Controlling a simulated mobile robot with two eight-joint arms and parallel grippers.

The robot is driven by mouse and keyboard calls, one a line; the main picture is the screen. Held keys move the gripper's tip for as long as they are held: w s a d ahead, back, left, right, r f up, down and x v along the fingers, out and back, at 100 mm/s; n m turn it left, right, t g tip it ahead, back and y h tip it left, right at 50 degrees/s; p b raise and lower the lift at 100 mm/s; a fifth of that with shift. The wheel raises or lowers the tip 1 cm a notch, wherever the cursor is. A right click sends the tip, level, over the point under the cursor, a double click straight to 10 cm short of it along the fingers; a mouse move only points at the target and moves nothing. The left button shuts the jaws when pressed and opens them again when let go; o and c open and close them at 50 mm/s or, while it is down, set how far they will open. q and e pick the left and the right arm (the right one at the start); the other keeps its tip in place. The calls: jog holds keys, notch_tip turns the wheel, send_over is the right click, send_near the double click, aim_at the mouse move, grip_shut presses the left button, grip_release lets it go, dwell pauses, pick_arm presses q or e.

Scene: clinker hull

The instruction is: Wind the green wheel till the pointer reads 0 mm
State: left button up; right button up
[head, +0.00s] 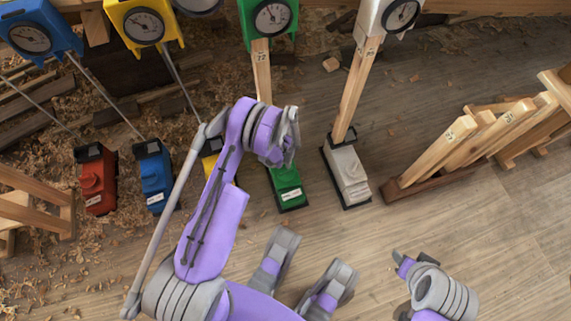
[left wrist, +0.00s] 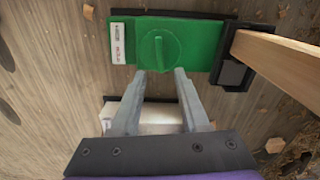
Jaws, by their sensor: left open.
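The green wheel (left wrist: 159,49) is a round disc with a raised bar across it, on top of the green block (head: 288,187). My left gripper (left wrist: 160,71) is open and empty. In the left wrist view its two fingertips lie at the near edge of the wheel, one towards each side of the bar; I cannot tell whether they touch it. In the head view the wrist hangs just above the block and hides part of it. The green dial (head: 270,18) stands at the back; its pointer is too small to read.
A white block (head: 347,175) with a white dial (head: 398,12) stands just right of the green one. Blue (head: 154,176) and red (head: 96,178) blocks stand to the left. A wooden post (head: 262,70) rises behind the green block.

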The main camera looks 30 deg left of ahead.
aim_at(286, 172)
pick_arm(q)
notch_tip(286, 172, up, 2)
jog(key=shift+r, duration=0.25)
notch_tip(286, 172, down, 11)
jog(key=b, duration=0.3)
dwell(0.5)
jog(key=shift+r, duration=0.1)
grip_shut()
